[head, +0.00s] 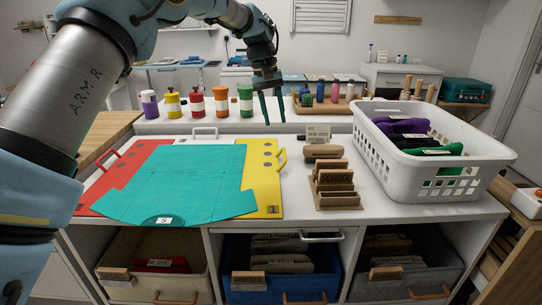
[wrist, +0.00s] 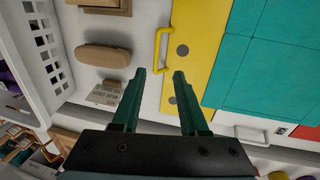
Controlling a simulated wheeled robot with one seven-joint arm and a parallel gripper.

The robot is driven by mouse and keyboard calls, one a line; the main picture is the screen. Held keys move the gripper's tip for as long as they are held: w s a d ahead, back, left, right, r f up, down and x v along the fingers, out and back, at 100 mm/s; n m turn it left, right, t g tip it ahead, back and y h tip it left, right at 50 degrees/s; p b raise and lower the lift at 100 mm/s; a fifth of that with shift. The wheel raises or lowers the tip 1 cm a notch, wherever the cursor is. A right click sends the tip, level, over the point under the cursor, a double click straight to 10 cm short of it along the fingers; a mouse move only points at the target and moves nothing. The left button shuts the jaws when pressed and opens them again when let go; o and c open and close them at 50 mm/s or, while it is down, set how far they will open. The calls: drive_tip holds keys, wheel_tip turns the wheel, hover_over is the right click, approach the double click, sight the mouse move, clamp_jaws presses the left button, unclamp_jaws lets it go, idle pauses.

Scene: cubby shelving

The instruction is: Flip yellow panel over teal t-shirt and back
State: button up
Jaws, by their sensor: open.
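The teal t-shirt (head: 165,185) lies spread flat on the folding board, with a small white label at its neck. The yellow panel (head: 264,185) lies flat at the board's right, its left part covered by the shirt. Its yellow handle (head: 282,158) sticks out from the right edge. In the wrist view the yellow panel (wrist: 190,45), its handle (wrist: 160,48) and the shirt (wrist: 245,60) show beyond the fingers. My gripper (head: 271,108) is open and empty, pointing down above the back of the counter. It also shows in the wrist view (wrist: 159,75), apart from the handle.
A red panel (head: 95,195) is at the board's left, and a white handle (head: 204,132) at its back. A wooden card holder (head: 335,187) and a brown roll (head: 323,152) stand right of the board. A white basket (head: 440,170) holds clothes. Several colored bottles (head: 196,103) line the back.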

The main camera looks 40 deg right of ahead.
sight(284, 154)
drive_tip(key=f, duration=0.3)
drive_tip(key=s+d+f+p, duration=0.1)
drive_tip(key=f, duration=0.3)
drive_tip(key=d+f+p, duration=0.1)
drive_tip(key=f, duration=0.2)
drive_tip(key=shift+s+f, duration=0.3)
drive_tip(key=shift+s, duration=0.05)
clamp_jaws()
idle(1.1)
